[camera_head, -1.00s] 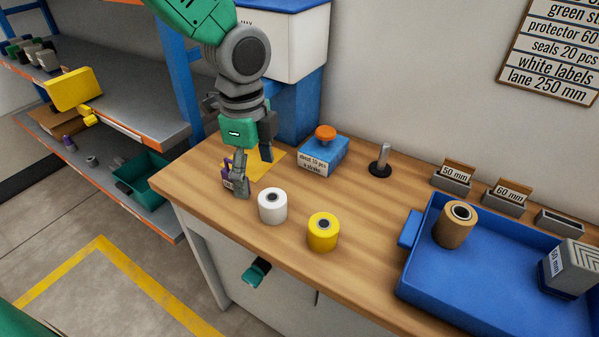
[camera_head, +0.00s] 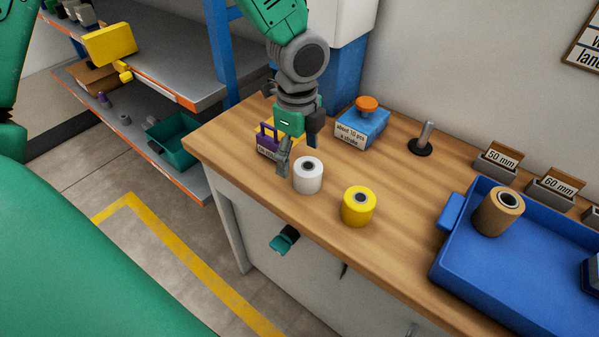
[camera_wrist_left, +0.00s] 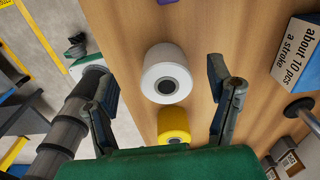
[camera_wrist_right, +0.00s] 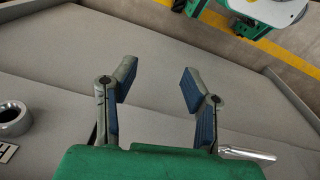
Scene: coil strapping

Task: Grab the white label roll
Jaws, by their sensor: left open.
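The white label roll (camera_head: 308,182) stands upright on the wooden bench near its front edge. My left gripper (camera_head: 298,152) is open just behind and left of it, fingers pointing down. In the left wrist view the white roll (camera_wrist_left: 160,57) lies between the lines of the two spread fingers (camera_wrist_left: 162,82), with nothing gripped. I cannot tell whether a finger touches it. My right gripper (camera_wrist_right: 160,80) is open and empty above a grey surface in the right wrist view.
A yellow roll (camera_head: 358,208) stands close right of the white one. A purple-handled item (camera_head: 266,142) is left of the gripper. A blue box with an orange knob (camera_head: 360,128), a metal peg (camera_head: 425,138) and a blue tray (camera_head: 480,280) with a brown roll (camera_head: 497,213) are farther right.

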